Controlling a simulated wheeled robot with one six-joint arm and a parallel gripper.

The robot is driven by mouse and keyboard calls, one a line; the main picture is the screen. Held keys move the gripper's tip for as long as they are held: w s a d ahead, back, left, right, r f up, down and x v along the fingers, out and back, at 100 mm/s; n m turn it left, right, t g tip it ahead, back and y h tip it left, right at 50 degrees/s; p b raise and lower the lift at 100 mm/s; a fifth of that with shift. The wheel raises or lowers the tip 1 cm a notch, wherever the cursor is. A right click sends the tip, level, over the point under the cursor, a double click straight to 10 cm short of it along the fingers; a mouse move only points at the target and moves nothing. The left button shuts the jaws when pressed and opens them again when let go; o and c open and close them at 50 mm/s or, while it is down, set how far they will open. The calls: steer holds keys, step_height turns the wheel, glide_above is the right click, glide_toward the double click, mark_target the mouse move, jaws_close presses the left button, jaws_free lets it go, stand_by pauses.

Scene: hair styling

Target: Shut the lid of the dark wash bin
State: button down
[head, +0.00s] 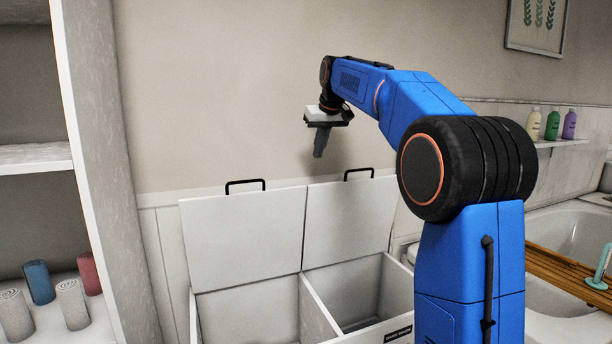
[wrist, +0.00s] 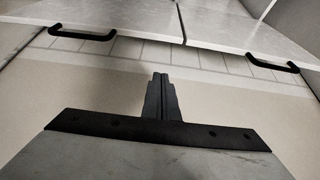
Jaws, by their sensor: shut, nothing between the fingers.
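The wash bin (head: 364,333) is white with two side-by-side compartments. Both lids stand open, leaning back towards the wall: the left lid (head: 245,236) and the right lid (head: 348,222). Each has a black handle on its top edge, the left handle (head: 245,183) and the right handle (head: 358,171). A small dark label (head: 398,334) is on the front of the right compartment; its text is hard to read. My gripper (head: 319,152) is shut and empty, pointing down above the lids, apart from them. In the wrist view, its shut fingers (wrist: 160,80) show below both lids' edges.
A white shelf unit (head: 100,150) with rolled towels (head: 38,283) stands at the left. At the right are a basin (head: 572,232), a wooden board (head: 570,268) and bottles (head: 552,124) on a wall shelf. The space around my gripper is clear.

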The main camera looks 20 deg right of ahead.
mark_target(317, 185)
steer(key=shift+w+f, duration=0.15)
steer(key=shift+f, duration=1.4)
steer(key=shift+w+f, duration=0.15)
steer(key=shift+f, duration=1.45)
steer(key=shift+w+f, duration=0.15)
steer(key=shift+f, duration=1.4)
